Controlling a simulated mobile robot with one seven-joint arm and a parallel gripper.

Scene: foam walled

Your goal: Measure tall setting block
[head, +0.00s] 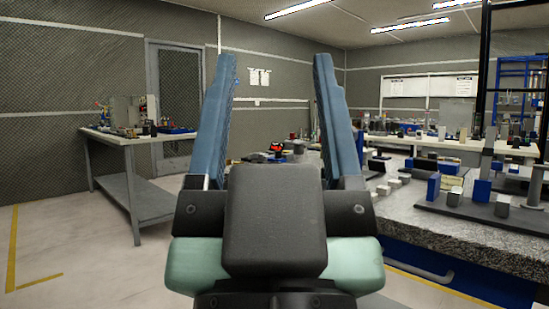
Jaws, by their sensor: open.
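My gripper (273,62) fills the middle of the head view. Its two blue fingers stand up and wide apart, with nothing between them. I cannot tell which piece is the tall setting block. Several small grey and blue blocks stand on the granite-topped bench (425,222) at the right, among them an upright blue block (433,187) and another blue block (481,192). A small grey block (502,205) stands on a dark base near the bench's front. My gripper is apart from all of these. Its body and fingers hide part of the bench's left end.
A work table (112,138) with tools and a blue tray stands at the left by the wall. A black upright post (483,75) rises from the right bench. More benches with equipment line the back. The floor (95,250) at the left is clear.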

